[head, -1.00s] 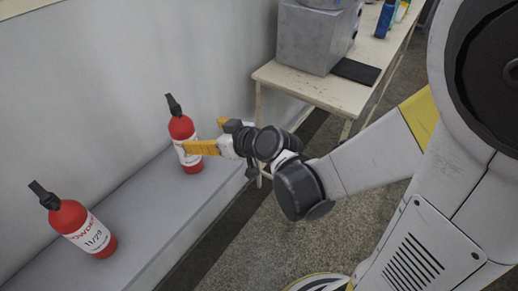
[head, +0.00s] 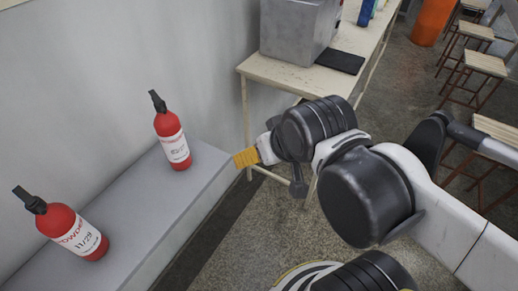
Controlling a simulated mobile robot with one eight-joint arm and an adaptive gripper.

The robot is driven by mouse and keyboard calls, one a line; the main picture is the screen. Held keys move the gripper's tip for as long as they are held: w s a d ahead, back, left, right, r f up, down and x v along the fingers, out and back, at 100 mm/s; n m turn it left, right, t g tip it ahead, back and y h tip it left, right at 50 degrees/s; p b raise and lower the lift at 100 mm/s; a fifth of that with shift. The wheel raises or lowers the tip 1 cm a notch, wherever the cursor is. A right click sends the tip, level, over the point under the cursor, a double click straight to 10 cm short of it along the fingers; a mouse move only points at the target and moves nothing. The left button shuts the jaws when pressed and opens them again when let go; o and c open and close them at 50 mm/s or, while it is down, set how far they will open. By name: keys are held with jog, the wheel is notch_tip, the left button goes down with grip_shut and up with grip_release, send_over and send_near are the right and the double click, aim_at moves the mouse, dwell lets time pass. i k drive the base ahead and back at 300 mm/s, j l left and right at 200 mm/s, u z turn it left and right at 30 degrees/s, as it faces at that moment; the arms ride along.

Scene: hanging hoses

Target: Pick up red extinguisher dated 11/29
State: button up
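The red extinguisher marked 11/29 (head: 76,232) stands at the front left on a grey ledge (head: 150,212), with its black handle up and its white label showing. A second red extinguisher (head: 172,139) stands further back on the ledge; its label is too small to read. My gripper (head: 246,157) is right of the second extinguisher, near the ledge's right edge, apart from both extinguishers. Only one yellow finger shows clearly and the rest is hidden behind the black wrist, so its opening cannot be judged. No object shows in it.
A wall (head: 75,100) runs behind the ledge. A cream table (head: 282,75) with a grey box (head: 297,30) and a black flat item (head: 340,60) stands behind my arm. Stools (head: 475,62) and an orange bin (head: 432,22) are at the back right. Floor shows right of the ledge.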

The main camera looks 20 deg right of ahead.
aim_at(57, 221)
jog(key=u, duration=1.6)
